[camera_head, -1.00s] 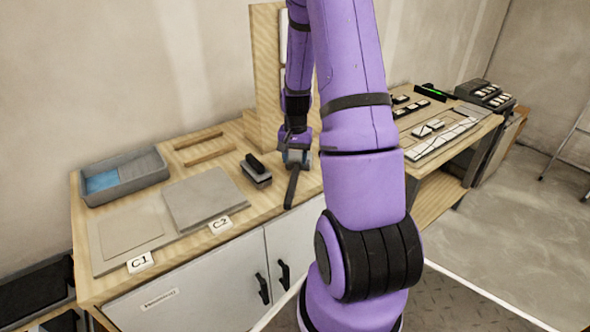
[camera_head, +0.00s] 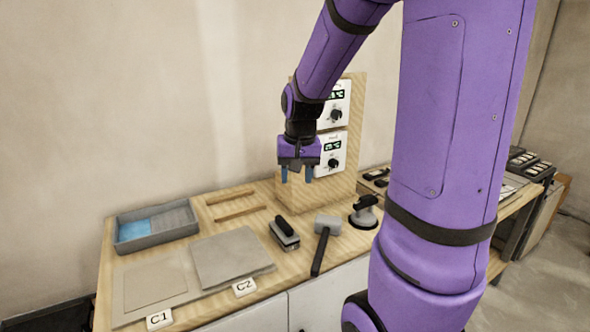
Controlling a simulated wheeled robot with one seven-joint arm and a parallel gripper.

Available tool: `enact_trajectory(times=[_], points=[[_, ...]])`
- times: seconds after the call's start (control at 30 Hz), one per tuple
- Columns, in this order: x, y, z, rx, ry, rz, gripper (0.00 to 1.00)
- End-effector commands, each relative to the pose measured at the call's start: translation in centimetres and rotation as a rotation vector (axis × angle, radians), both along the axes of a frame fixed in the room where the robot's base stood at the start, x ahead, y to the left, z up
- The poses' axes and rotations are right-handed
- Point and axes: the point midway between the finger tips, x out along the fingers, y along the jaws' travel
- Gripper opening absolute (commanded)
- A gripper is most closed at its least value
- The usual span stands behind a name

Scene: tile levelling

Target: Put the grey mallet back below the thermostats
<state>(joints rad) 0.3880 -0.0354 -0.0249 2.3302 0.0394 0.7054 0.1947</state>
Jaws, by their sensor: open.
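The grey mallet (camera_head: 327,226), with a grey head and a black handle, lies on the wooden bench in front of the upright wooden board. Its head is toward the board and its handle points to the bench's front edge. Two white thermostats are on the board, an upper one (camera_head: 335,104) and a lower one (camera_head: 331,152). My gripper (camera_head: 297,175) is open and empty, with its blue fingertips pointing down. It hangs in the air above and to the left of the mallet, apart from it, in front of the board's left part.
A black-topped block tool (camera_head: 284,233) lies left of the mallet, and a round black-handled tool (camera_head: 364,212) stands close on its right. Grey slabs (camera_head: 230,257), wooden strips (camera_head: 241,213) and a grey tray (camera_head: 157,238) are farther left. My arm covers part of the right side.

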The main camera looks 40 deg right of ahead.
Motion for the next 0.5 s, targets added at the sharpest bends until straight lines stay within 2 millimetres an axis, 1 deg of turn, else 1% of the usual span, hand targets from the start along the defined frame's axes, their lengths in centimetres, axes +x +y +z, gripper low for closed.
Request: enact_trajectory(times=[0.03,0.2,0.37,0.5], points=[[-0.6,1.5,1.5,-0.014,-0.025,0.043,0.49],[-3.3,5.8,5.3,-0.047,-0.089,0.184,0.49],[-6.4,9.4,8.2,-0.080,-0.151,0.314,0.49],[-9.7,12.0,10.0,-0.108,-0.206,0.425,0.49]])
